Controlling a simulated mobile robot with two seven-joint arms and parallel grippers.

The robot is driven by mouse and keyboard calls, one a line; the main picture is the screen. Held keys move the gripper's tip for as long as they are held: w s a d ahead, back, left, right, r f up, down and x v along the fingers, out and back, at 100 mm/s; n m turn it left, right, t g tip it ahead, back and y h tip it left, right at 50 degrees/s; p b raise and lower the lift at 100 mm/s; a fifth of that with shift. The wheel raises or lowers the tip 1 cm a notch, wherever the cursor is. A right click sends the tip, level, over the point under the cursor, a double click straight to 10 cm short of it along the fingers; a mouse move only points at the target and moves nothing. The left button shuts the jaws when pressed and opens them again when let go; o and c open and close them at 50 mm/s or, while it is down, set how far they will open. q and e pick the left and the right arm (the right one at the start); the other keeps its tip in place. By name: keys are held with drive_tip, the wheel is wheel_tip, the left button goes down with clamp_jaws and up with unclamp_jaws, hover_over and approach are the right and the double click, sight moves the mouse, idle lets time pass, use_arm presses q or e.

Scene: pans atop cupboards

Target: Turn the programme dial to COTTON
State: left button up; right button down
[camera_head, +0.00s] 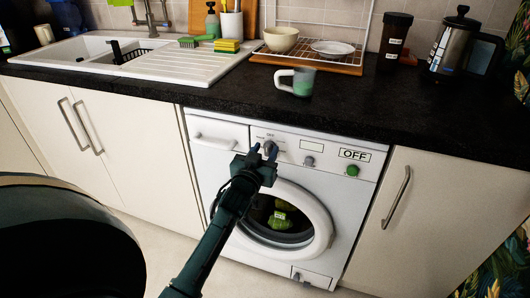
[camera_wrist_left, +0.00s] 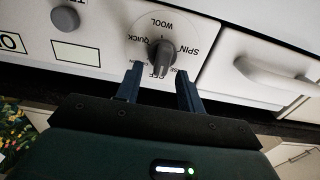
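The programme dial (camera_head: 271,147) is a grey knob at the upper left of the white washing machine's (camera_head: 225,165) front panel. In the left wrist view the dial (camera_wrist_left: 162,58) appears upside down, with WOOL, SPIN, QUICK and OFF readable around it; its ridge lies toward OFF. I cannot read COTTON. A label on the panel's right (camera_head: 354,155) reads OFF. My left gripper (camera_head: 262,151) is open in front of the dial. In the wrist view its fingertips (camera_wrist_left: 158,78) are apart, one either side of the dial's near end; contact cannot be told. My right gripper is not in view.
A smaller grey knob (camera_head: 309,161) and a green button (camera_head: 352,171) sit right of the dial. The drawer (camera_head: 214,142) is left of it. The round door (camera_head: 318,222) below is shut. The black worktop (camera_head: 215,92) overhangs, with a mug (camera_head: 303,82) near its edge.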

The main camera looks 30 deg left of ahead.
use_arm(q)
drive_tip(key=shift+w, duration=0.3)
drive_tip(key=shift+c, duration=0.5)
clamp_jaws()
